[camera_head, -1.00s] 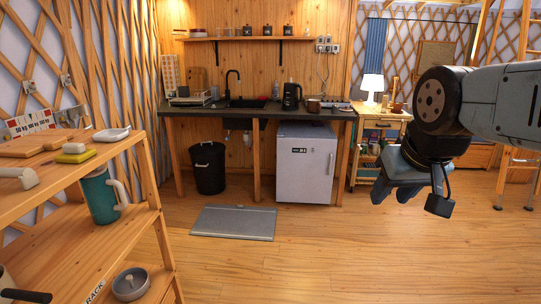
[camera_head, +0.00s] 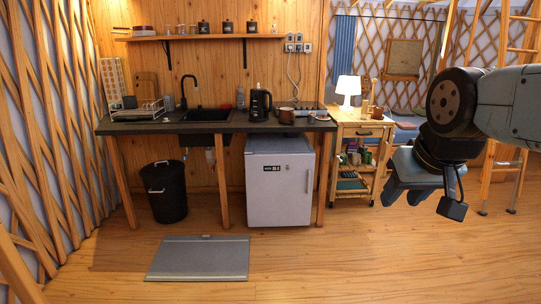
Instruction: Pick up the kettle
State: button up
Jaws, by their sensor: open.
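The kettle (camera_head: 259,103) is black and stands upright on the dark countertop (camera_head: 215,126), right of the sink. My gripper (camera_head: 415,195) hangs at the right of the view, well in front of the counter and far from the kettle. It is open, and no object shows in it. Its fingertips are seen only from the side. Nothing visible hides the kettle.
A brown pot (camera_head: 287,116) sits close right of the kettle. A white fridge (camera_head: 279,184) and a black bin (camera_head: 164,191) stand below the counter. A wooden cart (camera_head: 362,150) with a lamp stands right. The floor ahead is mostly clear.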

aim_at(258, 103)
jog(key=u, duration=0.1)
jog(key=i, duration=2.15)
jog(key=u, duration=0.65)
jog(key=i, duration=1.4)
jog(key=u, duration=0.4)
